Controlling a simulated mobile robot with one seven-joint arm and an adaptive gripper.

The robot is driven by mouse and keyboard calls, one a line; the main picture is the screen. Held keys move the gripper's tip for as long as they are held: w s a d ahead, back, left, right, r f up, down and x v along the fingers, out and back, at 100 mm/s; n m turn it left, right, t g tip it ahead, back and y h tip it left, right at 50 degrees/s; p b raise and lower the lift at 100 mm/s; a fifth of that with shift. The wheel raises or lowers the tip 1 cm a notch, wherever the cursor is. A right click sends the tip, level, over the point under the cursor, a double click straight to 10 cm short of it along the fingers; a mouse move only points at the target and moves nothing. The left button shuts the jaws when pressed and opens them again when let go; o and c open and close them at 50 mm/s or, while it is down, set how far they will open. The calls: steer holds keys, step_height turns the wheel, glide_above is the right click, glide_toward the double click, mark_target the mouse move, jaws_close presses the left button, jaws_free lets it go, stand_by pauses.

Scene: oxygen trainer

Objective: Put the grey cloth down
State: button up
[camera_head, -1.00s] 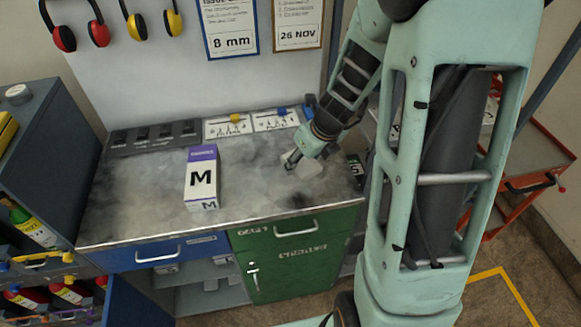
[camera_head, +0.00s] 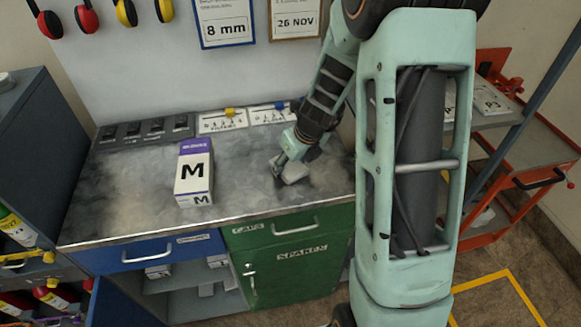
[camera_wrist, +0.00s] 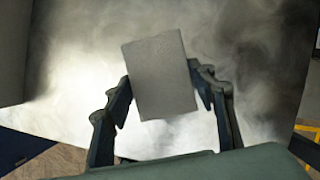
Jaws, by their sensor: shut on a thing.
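The grey cloth (camera_head: 295,171) is a small, pale, folded-looking block over the right part of the workbench top (camera_head: 240,200). In the wrist view the cloth (camera_wrist: 160,75) is a flat grey rectangle, slightly tilted, between my two fingers. My gripper (camera_head: 280,168) is shut on it and points down at the bench; it also shows in the wrist view (camera_wrist: 165,95). The cloth is low over the surface, but I cannot tell whether it touches it. The arm hides part of the bench's right end.
A white and purple box marked M (camera_head: 194,172) stands on the bench left of the cloth. Dark switch-like blocks (camera_head: 145,130) and white cards (camera_head: 222,120) line the back. The bench between box and cloth is clear. A red trolley (camera_head: 520,175) stands at right.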

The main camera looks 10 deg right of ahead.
steer(key=shift+f, duration=0.15)
steer(key=o, duration=1.1)
steer(key=shift+s+r, duration=0.1)
steer(key=shift+r, duration=0.4)
steer(key=p+v, duration=0.2)
steer(key=v, duration=0.9)
steer(key=shift+r, duration=0.2)
steer(key=shift+s, duration=0.1)
